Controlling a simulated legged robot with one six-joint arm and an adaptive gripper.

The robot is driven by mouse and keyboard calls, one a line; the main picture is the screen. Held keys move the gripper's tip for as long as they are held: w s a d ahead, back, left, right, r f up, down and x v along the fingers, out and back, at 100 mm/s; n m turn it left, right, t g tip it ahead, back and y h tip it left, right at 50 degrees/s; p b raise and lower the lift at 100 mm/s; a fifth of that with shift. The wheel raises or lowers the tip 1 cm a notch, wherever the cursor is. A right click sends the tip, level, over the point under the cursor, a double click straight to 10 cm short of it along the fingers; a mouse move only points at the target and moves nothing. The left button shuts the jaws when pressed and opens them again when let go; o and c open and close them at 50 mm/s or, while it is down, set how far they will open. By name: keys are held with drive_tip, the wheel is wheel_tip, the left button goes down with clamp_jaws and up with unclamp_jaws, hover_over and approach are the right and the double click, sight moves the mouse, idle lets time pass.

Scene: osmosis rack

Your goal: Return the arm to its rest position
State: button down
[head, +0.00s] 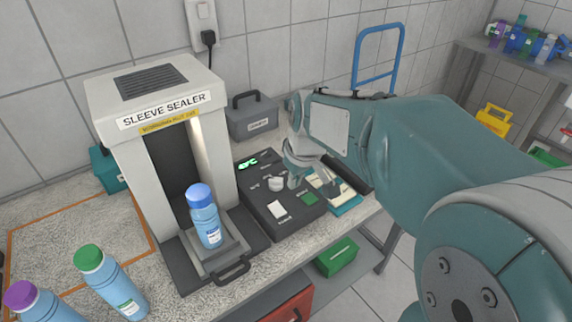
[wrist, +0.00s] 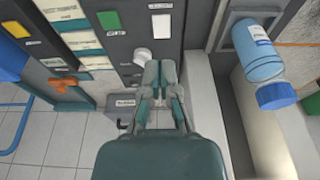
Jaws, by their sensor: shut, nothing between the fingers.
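My arm reaches in from the right in the head view. My gripper (head: 291,178) is over the dark control panel (head: 268,226), close to its pale round knob (head: 276,184). In the wrist view my gripper (wrist: 160,68) is shut, with its fingertips together and nothing held. The knob (wrist: 143,57) shows just left of the fingertips; I cannot tell whether they touch it. A blue bottle with a blue cap (head: 204,217) stands on the tray of the sleeve sealer (head: 210,128), left of my gripper; it also shows in the wrist view (wrist: 258,52).
Bottles with a green cap (head: 107,279) and a purple cap (head: 38,301) stand at the front left. A grey box (head: 251,119) is behind the panel. A blue rail (head: 378,58) stands behind my arm. A green box (head: 337,258) sits below the worktop.

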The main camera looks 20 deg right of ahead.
drive_tip(key=s+a+r+m+t, duration=0.1)
drive_tip(key=s+r+m+t, duration=0.2)
drive_tip(key=s, duration=1.3)
drive_tip(key=shift+s+a+r+m+h, duration=0.2)
drive_tip(key=shift+s+m+h, duration=0.1)
drive_tip(key=shift+h, duration=0.1)
idle(1.1)
